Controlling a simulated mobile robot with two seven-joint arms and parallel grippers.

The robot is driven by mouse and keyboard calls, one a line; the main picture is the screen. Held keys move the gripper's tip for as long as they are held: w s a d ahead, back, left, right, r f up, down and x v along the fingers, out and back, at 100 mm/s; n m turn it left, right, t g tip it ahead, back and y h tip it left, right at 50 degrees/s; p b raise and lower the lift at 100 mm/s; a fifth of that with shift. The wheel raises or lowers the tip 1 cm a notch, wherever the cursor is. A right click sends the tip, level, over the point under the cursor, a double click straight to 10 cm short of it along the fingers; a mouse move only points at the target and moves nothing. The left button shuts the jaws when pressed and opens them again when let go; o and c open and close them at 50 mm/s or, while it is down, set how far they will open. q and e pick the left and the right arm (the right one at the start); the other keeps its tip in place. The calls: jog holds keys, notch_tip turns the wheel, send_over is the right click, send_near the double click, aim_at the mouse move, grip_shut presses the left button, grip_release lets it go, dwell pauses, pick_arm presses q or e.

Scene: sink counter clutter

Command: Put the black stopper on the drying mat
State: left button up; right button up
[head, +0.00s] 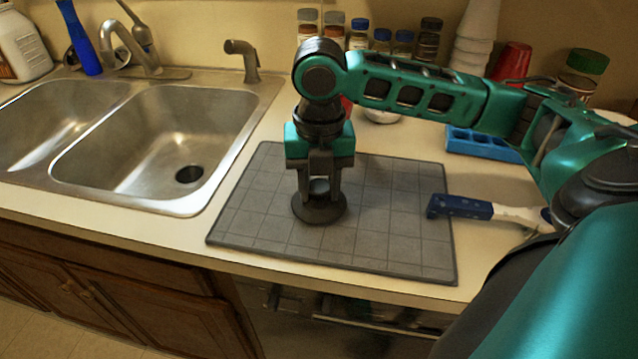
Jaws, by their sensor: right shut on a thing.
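The black stopper (319,211) is a dark round disc at the left-middle part of the grey drying mat (400,240). My right gripper (319,188) points straight down over the mat with its fingers closed on the top of the stopper. The stopper looks level and at the mat's surface; I cannot tell whether it rests on it or hangs just above. My left gripper does not show.
A double steel sink (150,140) with a dark drain lies left of the mat. Spice jars (382,40), stacked cups (475,35) and a red cup (513,62) line the back wall.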

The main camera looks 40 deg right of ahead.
aim_at(319, 185)
jog(key=shift+f, duration=0.1)
jog(key=o, duration=1)
notch_tip(319, 185, up, 12)
jog(key=shift+r+p, duration=0.15)
jog(key=shift+p, duration=1.1)
